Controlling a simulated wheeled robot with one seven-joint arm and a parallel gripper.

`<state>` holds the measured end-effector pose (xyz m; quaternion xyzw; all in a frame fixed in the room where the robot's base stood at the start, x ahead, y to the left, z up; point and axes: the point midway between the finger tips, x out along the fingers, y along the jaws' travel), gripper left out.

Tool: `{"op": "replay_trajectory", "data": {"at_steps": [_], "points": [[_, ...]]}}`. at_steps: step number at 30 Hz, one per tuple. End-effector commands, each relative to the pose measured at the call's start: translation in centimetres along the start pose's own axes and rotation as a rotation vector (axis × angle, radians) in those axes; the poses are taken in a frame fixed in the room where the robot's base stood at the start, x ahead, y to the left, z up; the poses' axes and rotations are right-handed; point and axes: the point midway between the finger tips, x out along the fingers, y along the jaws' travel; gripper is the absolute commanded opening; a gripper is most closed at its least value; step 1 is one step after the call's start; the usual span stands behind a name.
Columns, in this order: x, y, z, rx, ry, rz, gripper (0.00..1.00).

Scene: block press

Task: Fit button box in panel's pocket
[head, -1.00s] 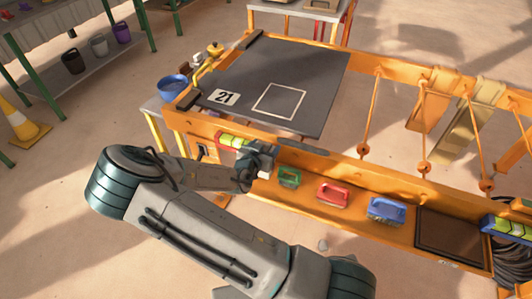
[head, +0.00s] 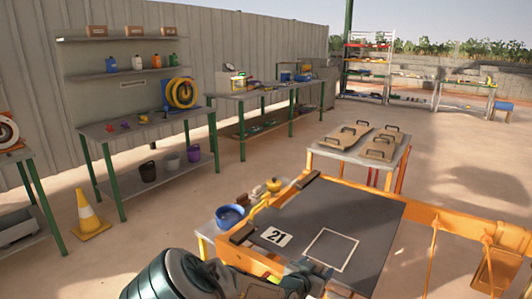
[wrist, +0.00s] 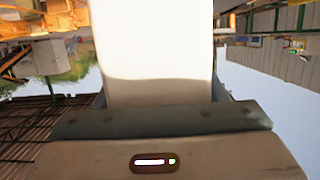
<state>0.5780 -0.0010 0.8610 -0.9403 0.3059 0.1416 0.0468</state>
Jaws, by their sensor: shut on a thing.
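My gripper (wrist: 158,92) is shut on a pale, plain block that fills the middle of the wrist view (wrist: 155,50). No buttons show on the side facing me, so I cannot tell for sure that it is the button box. In the head view only part of my arm shows at the bottom edge, and the held block cannot be made out there. I cannot make out a panel's pocket in either view.
A dark board (head: 368,215) with a white square outline and a "21" plate (head: 276,236) lies on the orange frame. A blue bowl (head: 230,216) stands left of it. A cone (head: 88,213) and workbenches (head: 147,128) stand left.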

Motion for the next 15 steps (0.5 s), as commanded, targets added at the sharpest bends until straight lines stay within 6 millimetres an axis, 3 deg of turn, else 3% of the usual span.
{"op": "replay_trajectory", "data": {"at_steps": [7, 15], "points": [[-1.6, 0.6, -4.2, -0.056, 0.008, -0.135, 0.25], [-3.3, 0.5, -6.4, -0.090, 0.004, -0.278, 0.25]]}}
